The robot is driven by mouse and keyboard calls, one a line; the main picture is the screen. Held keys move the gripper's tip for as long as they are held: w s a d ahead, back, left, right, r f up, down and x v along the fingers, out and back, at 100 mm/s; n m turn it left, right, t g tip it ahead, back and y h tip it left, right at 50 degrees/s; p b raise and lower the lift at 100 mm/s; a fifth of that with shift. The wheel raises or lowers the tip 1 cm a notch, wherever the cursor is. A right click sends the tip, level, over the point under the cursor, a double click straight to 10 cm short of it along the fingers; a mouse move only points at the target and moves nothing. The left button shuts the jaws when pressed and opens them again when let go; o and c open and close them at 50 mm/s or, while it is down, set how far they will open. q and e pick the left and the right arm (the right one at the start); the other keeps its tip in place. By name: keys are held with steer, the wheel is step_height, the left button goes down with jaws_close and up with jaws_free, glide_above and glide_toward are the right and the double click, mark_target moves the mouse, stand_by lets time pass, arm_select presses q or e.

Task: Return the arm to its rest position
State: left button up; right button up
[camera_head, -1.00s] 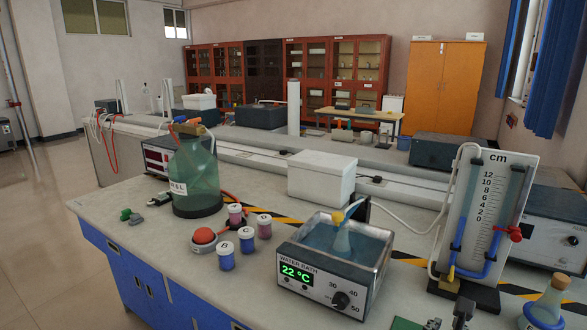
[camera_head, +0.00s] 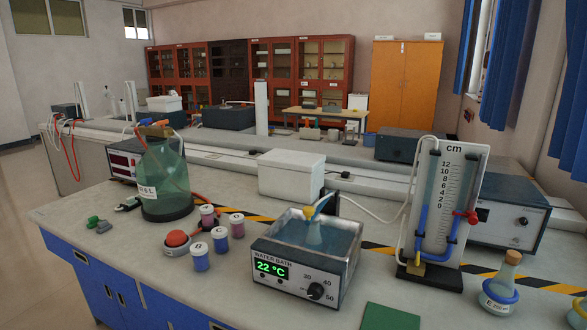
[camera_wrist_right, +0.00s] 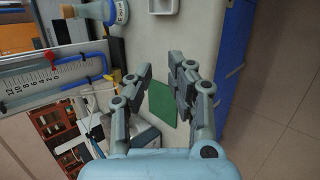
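My right gripper (camera_wrist_right: 160,70) shows in the right wrist view with its two dark fingers spread apart and nothing between them. It hangs above the bench, with a green mat (camera_wrist_right: 162,103) seen beyond and between the fingers. The mat also shows at the bottom of the head view (camera_head: 391,317), with no gripper over it there. Neither of my arms shows in the head view, and my left gripper is in no current view.
The water bath (camera_head: 308,265) stands left of the mat. A manometer board (camera_head: 446,205) stands behind it. A corked flask (camera_head: 501,287) is at right, near the bench edge. Several small jars (camera_head: 220,239) and a large green bottle (camera_head: 165,180) stand farther left.

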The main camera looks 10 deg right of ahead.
steer(key=s+a+r+m+g+y, duration=0.1)
steer(key=s+a+r+m+y, duration=0.25)
steer(key=s+m, duration=0.2)
steer(key=s+a+r+m+g+y, duration=0.2)
steer(key=s+a+m+y, duration=0.1)
steer(key=s+a+m, duration=0.3)
steer(key=s+d+f+b, duration=0.1)
steer(key=f+b, duration=0.2)
steer(key=f, duration=0.9)
steer(key=s+d+f+n+g+b, duration=0.1)
steer(key=f+b, duration=0.2)
steer(key=f, duration=0.8)
steer(key=s+d+f+b, duration=0.1)
steer(key=d+f+b, duration=0.1)
steer(key=f, duration=1)
steer(key=s+f+g+b, duration=0.1)
steer(key=s+f+b, duration=0.5)
steer(key=s+f, duration=1.2)
step_height(320, 180, down, 4)
steer(key=shift+s+d+r+b, duration=0.2)
steer(key=shift+s+d+b, duration=0.1)
steer(key=shift+d+b, duration=0.1)
